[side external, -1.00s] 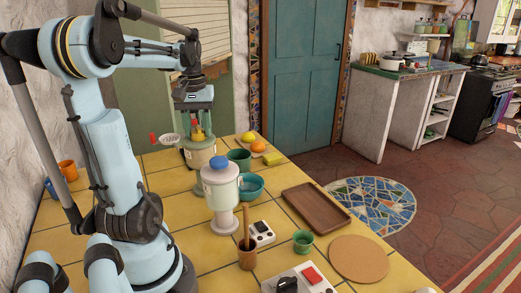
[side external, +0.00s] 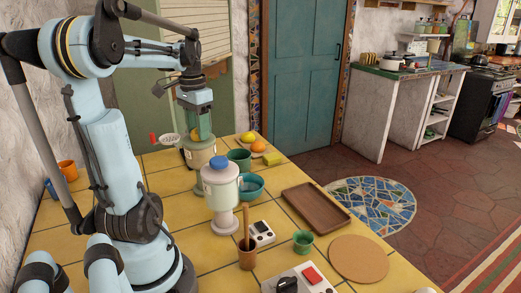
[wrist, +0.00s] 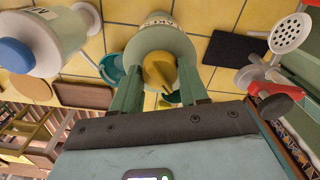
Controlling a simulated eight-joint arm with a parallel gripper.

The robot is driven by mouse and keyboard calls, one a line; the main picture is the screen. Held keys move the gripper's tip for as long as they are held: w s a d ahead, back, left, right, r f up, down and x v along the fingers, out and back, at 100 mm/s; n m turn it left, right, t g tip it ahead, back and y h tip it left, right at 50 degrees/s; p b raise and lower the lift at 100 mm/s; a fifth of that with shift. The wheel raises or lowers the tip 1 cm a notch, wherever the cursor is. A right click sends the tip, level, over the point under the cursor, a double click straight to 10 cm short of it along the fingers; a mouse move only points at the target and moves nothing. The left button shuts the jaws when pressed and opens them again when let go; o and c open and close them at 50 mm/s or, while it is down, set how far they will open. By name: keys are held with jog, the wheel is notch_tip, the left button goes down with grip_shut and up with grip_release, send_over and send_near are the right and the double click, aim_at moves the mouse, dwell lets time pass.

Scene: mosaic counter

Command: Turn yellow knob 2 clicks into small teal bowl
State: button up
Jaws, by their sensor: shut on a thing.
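A pale green dispenser (side external: 197,157) stands at the back of the tiled counter. Its yellow knob (wrist: 158,70) faces my gripper in the wrist view. My gripper (wrist: 159,84) is shut on this knob, with one finger on each side. In the side view my gripper (side external: 199,130) points down over the top of the dispenser. A teal bowl (side external: 252,187) sits to the right of the dispenser, partly behind a second dispenser, and a teal bowl also shows in the wrist view (wrist: 108,69). A darker green bowl (side external: 240,155) stands close by. The insides of the bowls cannot be made out.
A second dispenser with a blue lid (side external: 221,192) stands in front. A brown tray (side external: 316,207), a small green cup (side external: 302,243) and a round cork mat (side external: 358,259) lie to the right. A slotted spoon (wrist: 291,33) and red-handled tool (wrist: 264,88) are beside the dispenser.

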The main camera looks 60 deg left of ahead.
jog(key=m, duration=0.4)
jog(key=shift+m, duration=1.9)
jog(key=shift+m, duration=0.3)
jog(key=o, duration=1.1)
jog(key=shift+c, duration=0.2)
notch_tip(320, 180, up, 12)
